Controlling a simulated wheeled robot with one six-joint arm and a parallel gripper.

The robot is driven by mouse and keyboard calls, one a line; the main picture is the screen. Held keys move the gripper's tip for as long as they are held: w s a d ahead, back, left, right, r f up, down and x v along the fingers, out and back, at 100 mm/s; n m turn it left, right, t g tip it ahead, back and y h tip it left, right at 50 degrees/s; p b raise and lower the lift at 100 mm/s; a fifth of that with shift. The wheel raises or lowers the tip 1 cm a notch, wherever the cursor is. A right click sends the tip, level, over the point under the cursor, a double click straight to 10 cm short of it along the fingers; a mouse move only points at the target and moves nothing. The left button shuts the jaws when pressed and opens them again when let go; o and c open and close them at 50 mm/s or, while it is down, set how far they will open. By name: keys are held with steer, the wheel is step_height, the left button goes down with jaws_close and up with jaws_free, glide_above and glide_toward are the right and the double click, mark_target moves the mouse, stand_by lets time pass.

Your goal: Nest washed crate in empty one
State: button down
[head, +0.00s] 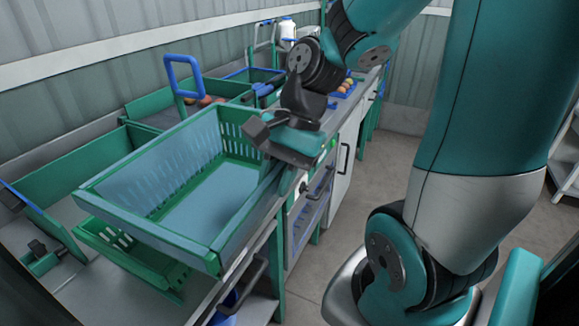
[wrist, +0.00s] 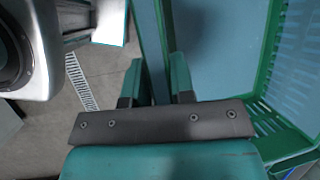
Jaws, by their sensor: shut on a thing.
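The washed crate (head: 215,195), green with slotted ends and blue-grey inner faces, is in the middle of the head view and looks empty. My gripper (head: 268,150) is shut on its right-hand long wall; in the wrist view the fingers (wrist: 157,85) straddle that wall, and the crate's floor (wrist: 215,50) shows to the right. A second green crate (head: 168,268) is below it on the bench. The held crate covers most of this lower crate, so its inside is largely hidden. The held crate appears tilted and above it; I cannot tell whether they touch.
A green-framed bench (head: 205,303) runs along the wall. Clear floor (head: 385,165) lies to the right of the bench.

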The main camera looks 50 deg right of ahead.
steer(key=shift+w+a+f+p, duration=0.25)
steer(key=shift+w+p, duration=0.45)
steer(key=shift+p, duration=0.2)
steer(key=shift+w+a+f+p, duration=0.1)
steer(key=shift+w+a+p, duration=0.1)
steer(key=shift+w+p, duration=0.55)
steer(key=shift+w+a+f+p, duration=0.25)
steer(key=shift+w+p, duration=0.35)
steer(key=shift+p, duration=0.4)
steer(key=shift+w+a+f, duration=0.2)
steer(key=shift+w+f, duration=0.15)
steer(key=shift+w, duration=0.35)
steer(key=b, duration=0.2)
glide_above(216, 199)
steer(key=shift+f, duration=0.2)
steer(key=shift+w+a+f, duration=0.1)
steer(key=shift+w+f, duration=0.05)
steer(key=shift+f, duration=0.2)
steer(key=shift+f+b, duration=2.3)
steer(key=shift+f, duration=1.7)
steer(key=c, duration=0.9)
jaws_free()
steer(key=c, duration=0.3)
